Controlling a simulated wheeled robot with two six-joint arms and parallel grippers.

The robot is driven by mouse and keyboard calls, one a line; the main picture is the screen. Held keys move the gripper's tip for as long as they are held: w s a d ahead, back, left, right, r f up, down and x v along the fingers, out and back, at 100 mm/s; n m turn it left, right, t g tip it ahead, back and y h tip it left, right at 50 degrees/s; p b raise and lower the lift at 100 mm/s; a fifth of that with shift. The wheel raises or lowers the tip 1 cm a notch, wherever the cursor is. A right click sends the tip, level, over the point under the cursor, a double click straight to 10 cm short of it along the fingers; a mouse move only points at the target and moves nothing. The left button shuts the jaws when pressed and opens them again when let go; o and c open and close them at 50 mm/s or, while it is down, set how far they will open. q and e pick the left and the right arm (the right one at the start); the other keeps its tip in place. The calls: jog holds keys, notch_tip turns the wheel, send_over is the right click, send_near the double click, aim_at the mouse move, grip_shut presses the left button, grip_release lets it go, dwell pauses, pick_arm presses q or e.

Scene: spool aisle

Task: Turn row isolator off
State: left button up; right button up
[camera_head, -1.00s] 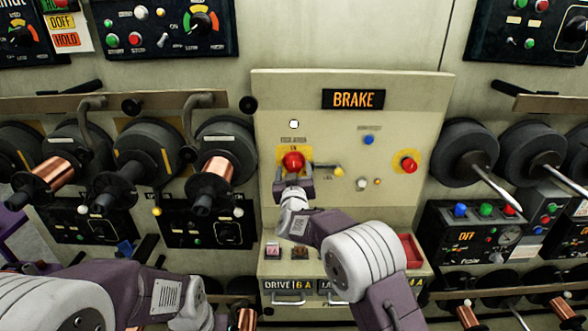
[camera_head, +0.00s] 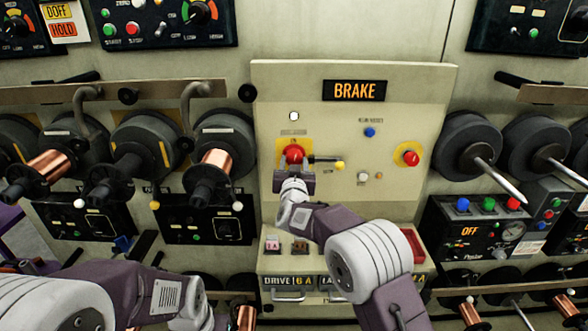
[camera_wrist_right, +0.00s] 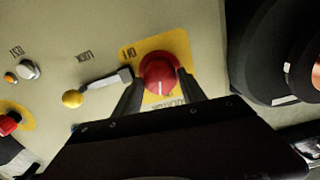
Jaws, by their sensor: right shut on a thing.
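The red rotary knob (camera_head: 294,154) on a yellow plate is at the left of the beige BRAKE panel (camera_head: 420,85). The small label above it is too blurred to read. In the right wrist view the knob (camera_wrist_right: 158,72) shows a pale pointer line, and "ON" is printed beside it on the yellow plate. My right gripper (camera_head: 294,170) is shut on the knob from below in the head view, with one finger on each side in the wrist view (camera_wrist_right: 160,92). My left arm enters at lower left; its gripper is out of view.
A lever with a yellow ball (camera_head: 339,166) sticks out just right of the knob. Another red button (camera_head: 411,158) and a blue button (camera_head: 370,132) are farther right. Spools with protruding spindles flank the panel. A red tray (camera_head: 416,247) is below right.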

jog(key=m+b, duration=0.1)
jog(key=m, duration=0.1)
jog(key=m+b, duration=0.1)
jog(key=shift+f+m+b, duration=0.25)
jog(key=shift+m+b, duration=0.05)
jog(key=shift+m, duration=0.1)
jog(key=m+b, duration=0.2)
jog(key=m, duration=0.1)
jog(key=shift+m, duration=0.3)
jog(key=m+b, duration=0.3)
jog(key=m, duration=0.1)
jog(key=shift+r+m+b, duration=0.1)
jog(key=shift+m+b, duration=0.65)
jog(key=shift+m, duration=0.95)
jog(key=o, duration=1.4)
jog(key=shift+c, duration=0.2)
jog(key=shift+r, duration=0.1)
jog(key=shift+s, duration=0.1)
